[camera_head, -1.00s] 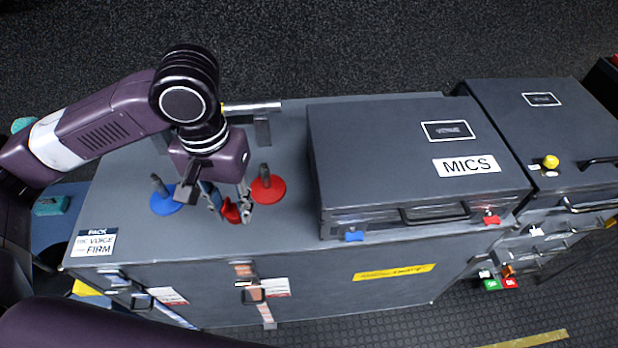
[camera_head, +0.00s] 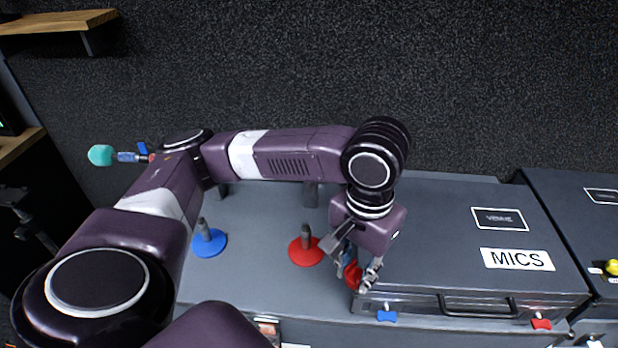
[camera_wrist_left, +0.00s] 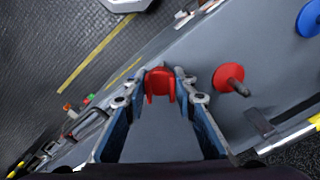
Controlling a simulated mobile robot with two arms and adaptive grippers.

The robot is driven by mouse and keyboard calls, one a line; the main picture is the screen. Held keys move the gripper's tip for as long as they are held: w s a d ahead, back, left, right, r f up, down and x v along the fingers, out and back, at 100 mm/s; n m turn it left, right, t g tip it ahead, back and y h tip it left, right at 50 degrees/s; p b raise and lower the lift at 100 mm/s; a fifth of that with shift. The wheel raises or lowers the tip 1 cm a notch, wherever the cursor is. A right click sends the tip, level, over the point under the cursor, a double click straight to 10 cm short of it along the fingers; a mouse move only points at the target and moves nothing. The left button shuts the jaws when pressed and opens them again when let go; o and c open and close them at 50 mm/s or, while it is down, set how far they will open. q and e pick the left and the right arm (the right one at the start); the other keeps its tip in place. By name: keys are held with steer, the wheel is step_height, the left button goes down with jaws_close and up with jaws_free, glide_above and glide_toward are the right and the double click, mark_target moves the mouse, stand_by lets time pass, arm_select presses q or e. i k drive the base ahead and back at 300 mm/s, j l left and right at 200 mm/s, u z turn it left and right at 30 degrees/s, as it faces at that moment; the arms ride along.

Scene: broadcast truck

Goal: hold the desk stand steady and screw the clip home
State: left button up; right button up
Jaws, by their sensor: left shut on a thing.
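My left gripper (camera_head: 360,278) is shut on a red clip (camera_head: 352,275), just right of the red desk stand and by the front left corner of the MICS case. In the left wrist view the clip (camera_wrist_left: 159,82) sits between the fingertips (camera_wrist_left: 160,85), its two prongs showing. The red desk stand (camera_head: 301,256), a round base with a dark upright post, stands on the grey case top; it also shows in the left wrist view (camera_wrist_left: 221,80). The clip is apart from this stand. A blue desk stand (camera_head: 208,245) stands farther left, also in the left wrist view (camera_wrist_left: 310,18). My right gripper is out of view.
The MICS case (camera_head: 440,240) lies close at the right of the gripper, with a handle and coloured latches on its front. A teal-headed microphone (camera_head: 101,155) is at the back left. The grey case top (camera_head: 250,285) is clear in front of the stands.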

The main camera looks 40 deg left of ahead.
mark_target(304, 250)
steer(key=k+j, duration=0.25)
steer(key=j, duration=0.15)
steer(key=k+j, duration=0.2)
steer(key=j, duration=0.2)
steer(key=k+j, duration=0.25)
steer(key=j, duration=0.2)
